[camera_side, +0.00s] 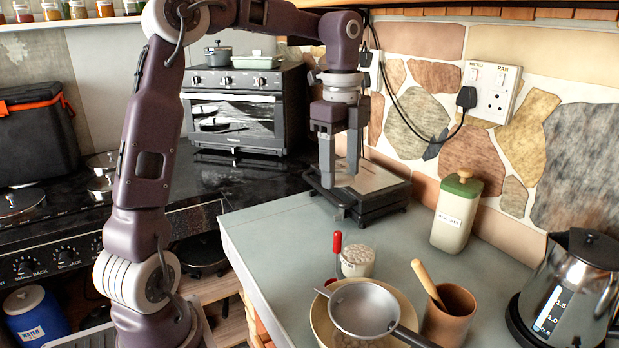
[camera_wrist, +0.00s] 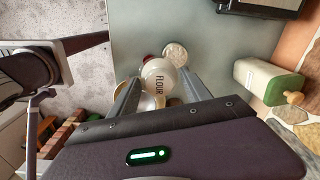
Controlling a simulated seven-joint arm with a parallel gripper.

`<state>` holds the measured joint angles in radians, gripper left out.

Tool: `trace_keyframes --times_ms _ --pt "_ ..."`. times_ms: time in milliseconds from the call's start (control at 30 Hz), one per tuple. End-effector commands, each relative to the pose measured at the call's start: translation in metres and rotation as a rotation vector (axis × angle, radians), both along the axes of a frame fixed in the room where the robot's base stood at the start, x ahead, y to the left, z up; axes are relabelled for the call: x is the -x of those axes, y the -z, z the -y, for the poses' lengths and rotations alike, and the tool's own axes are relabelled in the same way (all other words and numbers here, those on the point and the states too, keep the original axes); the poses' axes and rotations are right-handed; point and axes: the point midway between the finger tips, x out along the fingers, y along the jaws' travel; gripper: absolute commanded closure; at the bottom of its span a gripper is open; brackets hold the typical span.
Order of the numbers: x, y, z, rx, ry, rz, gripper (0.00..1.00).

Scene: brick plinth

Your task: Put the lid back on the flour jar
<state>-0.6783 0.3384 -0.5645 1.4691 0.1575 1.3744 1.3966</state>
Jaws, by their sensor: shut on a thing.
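A white round lid (camera_wrist: 158,78) lettered FLOUR sits between my two fingers in the wrist view. My gripper (camera_side: 342,182) is shut on it and points down over the counter; in the side view the lid is hard to make out. The open jar (camera_side: 357,264), filled with a pale speckled content, stands on the counter below and nearer the side camera.
A red-handled tool (camera_side: 337,243) is left of the jar. A sieve (camera_side: 364,309) over a bowl, a brown cup (camera_side: 449,316) with a wooden handle, and a kettle (camera_side: 566,295) stand in front. A green-lidded canister (camera_side: 455,212) is right; a black flat appliance (camera_side: 392,197) lies behind.

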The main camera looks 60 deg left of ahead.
Motion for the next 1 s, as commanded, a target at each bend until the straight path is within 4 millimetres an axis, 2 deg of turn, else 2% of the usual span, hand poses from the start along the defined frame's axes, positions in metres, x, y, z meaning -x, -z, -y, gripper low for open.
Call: trace_keyframes --times_ms 100,233,433,667,1000 --pt "-0.028 0.007 0.009 -0.004 -0.015 -0.008 0.84" --pt "-0.053 0.016 0.018 -0.019 -0.043 -0.018 0.84" --pt "-0.051 0.052 0.016 -0.021 -0.048 -0.022 0.84" --pt "-0.051 0.072 0.016 -0.020 -0.048 -0.019 0.84" --pt "-0.051 0.112 0.016 -0.020 -0.047 -0.019 0.84"
